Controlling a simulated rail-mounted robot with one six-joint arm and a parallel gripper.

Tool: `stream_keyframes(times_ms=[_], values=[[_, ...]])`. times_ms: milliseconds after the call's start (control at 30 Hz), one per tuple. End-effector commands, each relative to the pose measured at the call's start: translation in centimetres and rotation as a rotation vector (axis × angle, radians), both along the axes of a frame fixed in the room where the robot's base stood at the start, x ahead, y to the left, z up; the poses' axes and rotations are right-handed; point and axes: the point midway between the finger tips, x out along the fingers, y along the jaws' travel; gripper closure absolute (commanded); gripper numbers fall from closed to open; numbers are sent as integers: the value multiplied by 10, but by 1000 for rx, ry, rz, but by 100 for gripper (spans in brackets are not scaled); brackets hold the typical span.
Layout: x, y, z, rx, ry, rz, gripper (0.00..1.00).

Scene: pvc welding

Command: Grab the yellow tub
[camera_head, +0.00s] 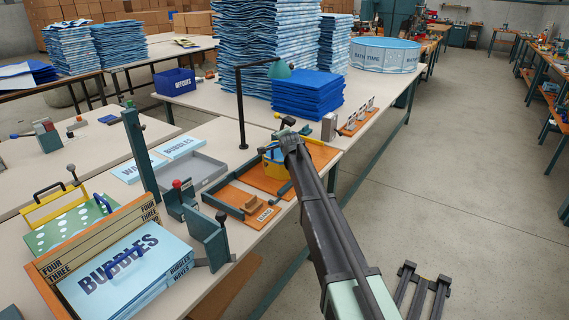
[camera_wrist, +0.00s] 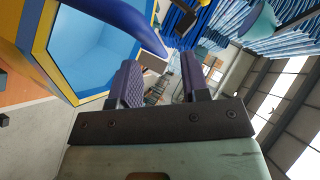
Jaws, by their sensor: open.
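The yellow tub (camera_head: 272,168) stands on an orange board on the workbench, with a blue upper part. It is partly hidden behind my gripper (camera_head: 289,140). In the wrist view the tub (camera_wrist: 38,45) fills the upper left, with a yellow edge, light blue inside and a thick blue curved bar (camera_wrist: 125,18) across the top. My gripper (camera_wrist: 160,78) is open, its two dark fingers apart. The tub's body lies left of the fingers. The bar's end comes close to the left finger; I cannot tell whether they touch.
Tall light blue stacks (camera_head: 268,45) are further back.

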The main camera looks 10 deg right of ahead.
Motion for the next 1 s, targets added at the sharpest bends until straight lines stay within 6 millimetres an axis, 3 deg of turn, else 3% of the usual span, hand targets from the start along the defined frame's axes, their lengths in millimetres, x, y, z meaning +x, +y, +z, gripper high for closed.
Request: stream_keyframes(times_ms=[200,433,467,733,1000], values=[[39,-3,-20,-1,0,0,58],[42,-3,-19,-1,0,0,58],[42,-3,-19,-1,0,0,59],[42,-3,-19,-1,0,0,100],[42,-3,-18,-1,0,0,100]])
